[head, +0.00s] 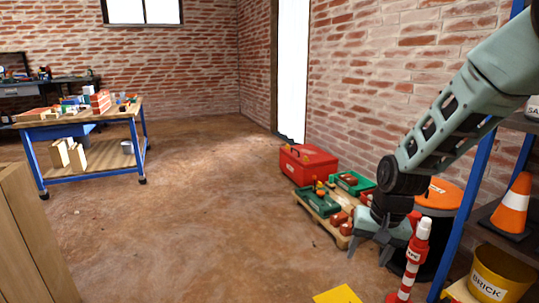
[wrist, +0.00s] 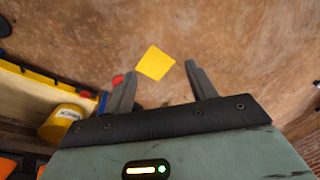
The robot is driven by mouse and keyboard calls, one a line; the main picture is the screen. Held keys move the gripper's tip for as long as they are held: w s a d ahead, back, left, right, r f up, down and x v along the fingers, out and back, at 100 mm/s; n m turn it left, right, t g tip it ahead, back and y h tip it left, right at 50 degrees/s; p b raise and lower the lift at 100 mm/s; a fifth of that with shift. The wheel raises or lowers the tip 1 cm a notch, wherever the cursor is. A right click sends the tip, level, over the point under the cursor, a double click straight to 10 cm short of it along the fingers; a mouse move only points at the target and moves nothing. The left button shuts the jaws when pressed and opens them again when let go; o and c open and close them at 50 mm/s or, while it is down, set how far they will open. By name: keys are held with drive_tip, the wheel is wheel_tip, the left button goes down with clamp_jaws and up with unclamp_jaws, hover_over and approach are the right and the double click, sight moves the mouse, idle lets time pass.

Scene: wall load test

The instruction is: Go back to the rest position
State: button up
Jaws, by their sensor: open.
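My gripper (head: 371,247) hangs from my arm at the right of the head view, pointing down over the floor. In the wrist view my gripper (wrist: 160,82) shows its two fingers wide apart with nothing between them. A yellow square (head: 338,294) lies on the floor at the bottom of the head view. It also shows beyond the fingertips in the wrist view (wrist: 155,62).
A red and white post (head: 412,262) stands close right of my gripper. An orange-lidded bin (head: 440,195), a blue-framed shelf, a traffic cone (head: 513,205) and a yellow bucket (head: 497,276) are at right. A red toolbox (head: 308,165) stands behind. Floor at centre is clear.

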drive_tip(key=s+a+r+n+p, duration=0.1)
drive_tip(key=s+a+r+n, duration=0.25)
drive_tip(key=s, duration=0.55)
drive_tip(key=s+a+r+n+g+p, duration=0.1)
drive_tip(key=s+a+r+n, duration=0.2)
drive_tip(key=s, duration=0.6)
drive_tip(key=s+a+r+n, duration=0.2)
drive_tip(key=s+r+n, duration=0.2)
drive_tip(key=s, duration=0.4)
wheel_tip(320, 180, up, 38)
drive_tip(key=p, duration=3.8)
drive_tip(key=shift+s+h, duration=0.4)
drive_tip(key=shift+f, duration=0.1)
